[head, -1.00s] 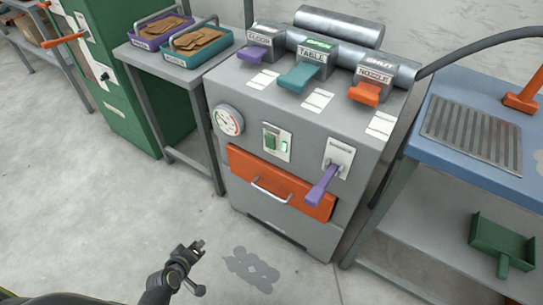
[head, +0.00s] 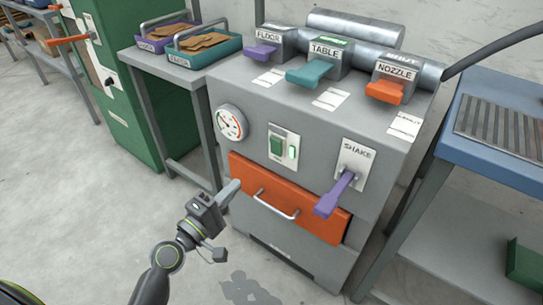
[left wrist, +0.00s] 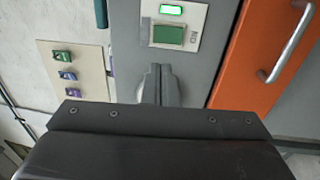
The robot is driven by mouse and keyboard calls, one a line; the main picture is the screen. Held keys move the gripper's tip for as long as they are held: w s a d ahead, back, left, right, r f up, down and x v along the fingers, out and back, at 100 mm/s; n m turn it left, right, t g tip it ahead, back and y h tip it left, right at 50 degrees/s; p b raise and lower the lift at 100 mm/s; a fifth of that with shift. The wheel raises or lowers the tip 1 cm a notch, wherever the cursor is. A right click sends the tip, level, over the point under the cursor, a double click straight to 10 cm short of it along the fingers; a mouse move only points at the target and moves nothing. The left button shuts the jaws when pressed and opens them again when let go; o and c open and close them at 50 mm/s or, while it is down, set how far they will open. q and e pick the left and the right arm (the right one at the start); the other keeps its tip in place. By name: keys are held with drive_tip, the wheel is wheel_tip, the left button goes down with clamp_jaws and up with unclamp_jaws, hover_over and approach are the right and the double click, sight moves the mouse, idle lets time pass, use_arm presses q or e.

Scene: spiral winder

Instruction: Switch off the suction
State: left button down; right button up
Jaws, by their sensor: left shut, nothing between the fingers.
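The grey suction cabinet (head: 330,120) stands in front of me. Its front has a pale switch plate with a green rocker (head: 276,146) and a lit green lamp (head: 292,152). In the left wrist view, the green rocker (left wrist: 168,35) and glowing lamp (left wrist: 171,10) show clearly, with lettering like "ON" beside the rocker. My left gripper (head: 233,187) is shut and empty, below and left of the switch in the head view. In the left wrist view, its closed fingers (left wrist: 157,72) point towards the switch plate, apparently apart from it. My right gripper is out of view.
A gauge (head: 231,123) sits left of the switch, an orange drawer (head: 275,187) below, and a purple SHAKE lever (head: 336,196) to the right. FLOOR, TABLE and NOZZLE handles are on top.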

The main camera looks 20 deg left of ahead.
sight(275, 143)
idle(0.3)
